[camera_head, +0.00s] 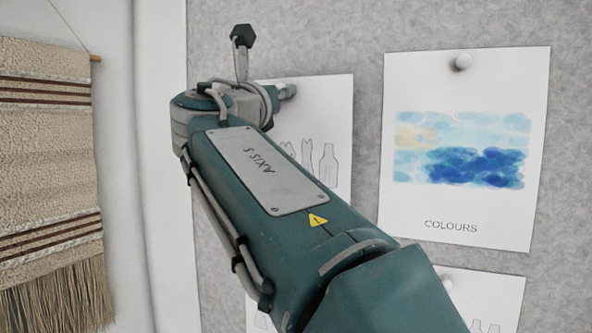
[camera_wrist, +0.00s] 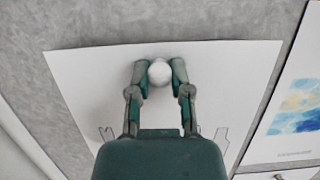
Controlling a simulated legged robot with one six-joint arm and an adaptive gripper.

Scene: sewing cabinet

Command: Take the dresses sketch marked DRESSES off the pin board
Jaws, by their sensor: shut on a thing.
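A white sheet (camera_head: 325,110) with drawn garment outlines hangs on the grey pin board, partly behind my arm. Its lower part is hidden, so I cannot read a label on it. In the wrist view the same sheet (camera_wrist: 100,80) fills the middle, with outlines partly showing low beside my gripper's body. A round white pin (camera_wrist: 159,73) sits near its top edge. My gripper (camera_wrist: 159,75) is shut on this pin, one finger on each side. In the head view my arm hides most of the gripper.
A sheet marked COLOURS (camera_head: 463,210) with blue paint hangs to the right under its own pin (camera_head: 463,62). Another sheet with outlines (camera_head: 490,296) is below it, partly hidden. A woven hanging (camera_head: 45,150) is on the wall at left.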

